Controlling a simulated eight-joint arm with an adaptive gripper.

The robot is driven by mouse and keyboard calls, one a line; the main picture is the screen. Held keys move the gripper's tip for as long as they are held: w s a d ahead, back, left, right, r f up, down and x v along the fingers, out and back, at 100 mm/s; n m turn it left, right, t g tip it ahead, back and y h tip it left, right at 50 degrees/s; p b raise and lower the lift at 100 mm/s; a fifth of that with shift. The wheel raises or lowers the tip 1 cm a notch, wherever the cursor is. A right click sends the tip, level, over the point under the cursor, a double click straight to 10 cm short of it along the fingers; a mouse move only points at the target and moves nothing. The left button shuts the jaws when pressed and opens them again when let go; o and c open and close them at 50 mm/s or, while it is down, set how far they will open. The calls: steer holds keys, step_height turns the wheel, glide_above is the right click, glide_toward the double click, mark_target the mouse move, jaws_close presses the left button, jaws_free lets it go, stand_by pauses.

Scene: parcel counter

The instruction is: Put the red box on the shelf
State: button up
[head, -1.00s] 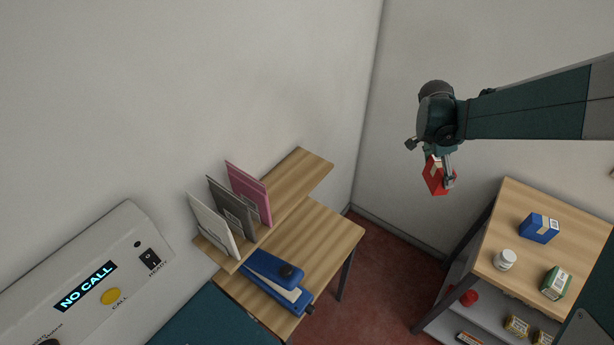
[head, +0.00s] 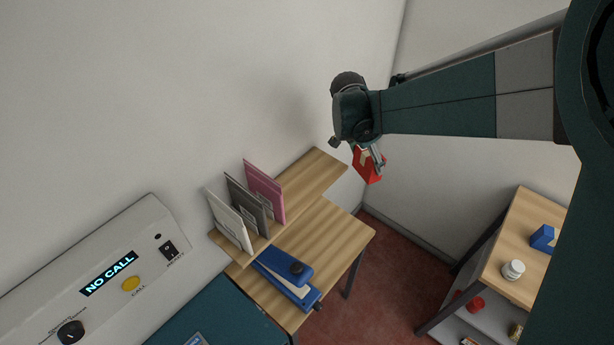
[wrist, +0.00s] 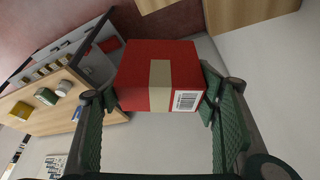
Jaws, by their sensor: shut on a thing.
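The red box (head: 366,167) is held in my gripper (head: 368,160), in the air just right of the shelf's far end in the head view. In the wrist view the red box (wrist: 133,80), with a tan tape band and a barcode label, sits between the two green finger pads of my gripper (wrist: 160,95). The wooden shelf (head: 318,172) is on the wall above a small wooden table. Its far right end is bare. White, grey and pink upright cards stand on its nearer part.
A blue stapler-like device (head: 287,278) lies on the small table (head: 335,232) below the shelf. A side rack (head: 522,225) at right carries a blue box (head: 543,237) and a white bottle (head: 513,270). A call panel (head: 105,270) is at left.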

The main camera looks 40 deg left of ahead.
steer(key=s+a+r+n+p, duration=0.1)
steer(key=s+a+r+n, duration=0.1)
steer(key=s+a, duration=0.6)
steer(key=s+a+r+n+y+p, duration=0.1)
steer(key=s+a+n, duration=0.1)
steer(key=s+a, duration=0.6)
steer(key=s, duration=0.3)
steer(key=shift+r+t+y, duration=0.3)
steer(key=shift+r, duration=0.05)
steer(key=shift+a, duration=0.1)
steer(key=b, duration=0.1)
glide_above(292, 194)
step_height(292, 194, down, 6)
steer(key=shift+f, duration=0.25)
steer(key=shift+f+b, duration=0.65)
steer(key=shift+f, duration=1.1)
steer(key=shift+f, duration=0.15)
steer(key=o, duration=1.1)
